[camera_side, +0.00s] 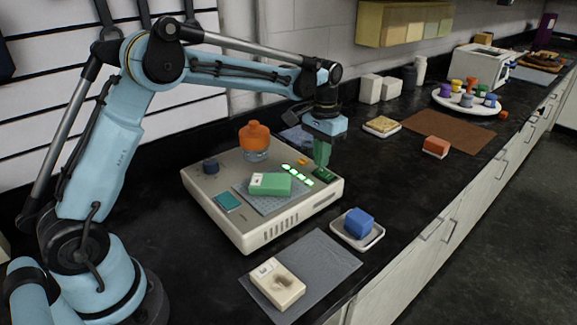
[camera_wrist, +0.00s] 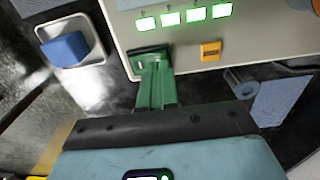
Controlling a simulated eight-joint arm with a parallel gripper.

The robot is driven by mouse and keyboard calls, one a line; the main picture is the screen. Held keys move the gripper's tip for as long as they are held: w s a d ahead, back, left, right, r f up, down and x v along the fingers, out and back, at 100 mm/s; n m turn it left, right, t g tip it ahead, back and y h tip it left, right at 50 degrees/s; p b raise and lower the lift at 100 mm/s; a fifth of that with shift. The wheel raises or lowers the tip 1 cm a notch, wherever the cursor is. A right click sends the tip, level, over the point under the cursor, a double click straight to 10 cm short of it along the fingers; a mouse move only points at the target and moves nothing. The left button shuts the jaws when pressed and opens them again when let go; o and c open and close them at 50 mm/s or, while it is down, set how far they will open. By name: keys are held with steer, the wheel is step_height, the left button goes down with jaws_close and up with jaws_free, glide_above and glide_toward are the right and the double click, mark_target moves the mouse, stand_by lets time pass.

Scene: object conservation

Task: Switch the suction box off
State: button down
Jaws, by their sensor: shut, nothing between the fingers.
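The suction box (camera_side: 262,232) is a low cream box on the black counter. A row of several lit green indicators (camera_side: 299,174) runs along its right part; they also glow in the wrist view (camera_wrist: 183,17). A small orange square (camera_wrist: 210,51) sits beside them. A dark green part, possibly the switch (camera_side: 325,174), is at the box's right end. My gripper (camera_side: 322,163) is shut and empty, its green fingers pointing down just above that part. In the wrist view the fingertips (camera_wrist: 150,60) overlap a dark piece at the box edge; I cannot tell whether they touch.
On the box are an orange-topped bottle (camera_side: 255,140), a dark knob (camera_side: 210,166), a teal square (camera_side: 228,202) and a green block (camera_side: 270,184). A blue block (camera_side: 359,222) in a white tray and a cream block (camera_side: 277,284) on a grey mat (camera_side: 325,265) lie in front.

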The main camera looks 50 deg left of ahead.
mark_target(320, 170)
steer(key=shift+f, duration=0.65)
stand_by(0.3)
steer(key=shift+r, duration=3.5)
steer(key=shift+s+r, duration=0.1)
steer(key=s+d+t, duration=0.1)
steer(key=s+t, duration=0.2)
steer(key=s, duration=0.7)
steer(key=s+d+f+t, duration=0.1)
steer(key=s+t, duration=0.3)
steer(key=s, duration=0.6)
steer(key=shift+s+d, duration=0.3)
steer(key=shift+d, duration=0.1)
